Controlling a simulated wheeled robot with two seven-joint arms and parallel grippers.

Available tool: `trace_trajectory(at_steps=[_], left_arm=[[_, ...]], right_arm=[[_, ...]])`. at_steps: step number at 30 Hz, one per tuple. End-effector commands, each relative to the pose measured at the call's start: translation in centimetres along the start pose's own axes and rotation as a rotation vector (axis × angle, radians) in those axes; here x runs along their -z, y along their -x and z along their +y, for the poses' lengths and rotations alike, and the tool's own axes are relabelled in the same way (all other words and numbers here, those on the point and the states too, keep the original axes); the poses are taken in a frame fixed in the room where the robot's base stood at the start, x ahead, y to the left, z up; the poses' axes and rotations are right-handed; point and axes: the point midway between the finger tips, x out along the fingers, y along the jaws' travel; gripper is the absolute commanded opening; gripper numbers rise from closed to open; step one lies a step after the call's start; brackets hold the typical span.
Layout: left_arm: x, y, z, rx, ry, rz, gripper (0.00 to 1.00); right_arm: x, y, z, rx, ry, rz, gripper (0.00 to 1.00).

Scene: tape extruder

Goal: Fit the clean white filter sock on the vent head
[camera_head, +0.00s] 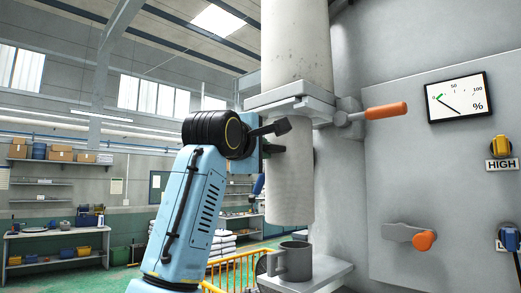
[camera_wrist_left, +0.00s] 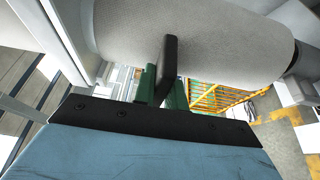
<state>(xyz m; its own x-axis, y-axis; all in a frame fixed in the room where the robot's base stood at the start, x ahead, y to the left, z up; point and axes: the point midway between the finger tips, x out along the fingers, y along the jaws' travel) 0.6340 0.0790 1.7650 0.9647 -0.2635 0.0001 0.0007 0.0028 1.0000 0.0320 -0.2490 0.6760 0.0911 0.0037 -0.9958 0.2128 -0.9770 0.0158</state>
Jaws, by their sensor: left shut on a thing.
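The white filter sock (camera_head: 290,185) is a pale, finely textured cylinder. It hangs upright in the head view and spans the top of the left wrist view (camera_wrist_left: 200,45). Its upper end meets the underside of the grey vent head collar (camera_head: 292,104); how far it goes in is hidden. My left gripper (camera_head: 276,140) is at the sock's upper left side, shut on the sock. In the left wrist view its dark finger (camera_wrist_left: 168,68) lies across the sock's near side, with green parts beside it; the other contact is hidden. My right gripper is not in view.
An orange-handled lever (camera_head: 385,111) sticks out right of the collar. A grey cup (camera_head: 292,261) stands on a ledge (camera_head: 325,270) below the sock. Another orange-knobbed lever (camera_head: 412,236) and a gauge (camera_head: 459,97) are on the panel at right. Yellow railing (camera_head: 236,270) stands behind.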

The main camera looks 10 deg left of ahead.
Motion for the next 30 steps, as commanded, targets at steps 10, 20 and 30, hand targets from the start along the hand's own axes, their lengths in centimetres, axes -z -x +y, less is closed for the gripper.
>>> trace_trajectory(at_steps=[10,20,30], left_arm=[[-0.4,-0.7,0.2,-0.005,0.0,-0.001,0.0],[-0.7,-1.4,0.1,-0.004,-0.001,0.0,0.0],[-0.7,-1.4,0.0,-0.002,-0.001,0.0,0.38]], right_arm=[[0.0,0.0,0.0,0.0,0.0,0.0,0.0],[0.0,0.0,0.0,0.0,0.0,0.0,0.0],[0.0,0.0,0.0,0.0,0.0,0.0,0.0]])
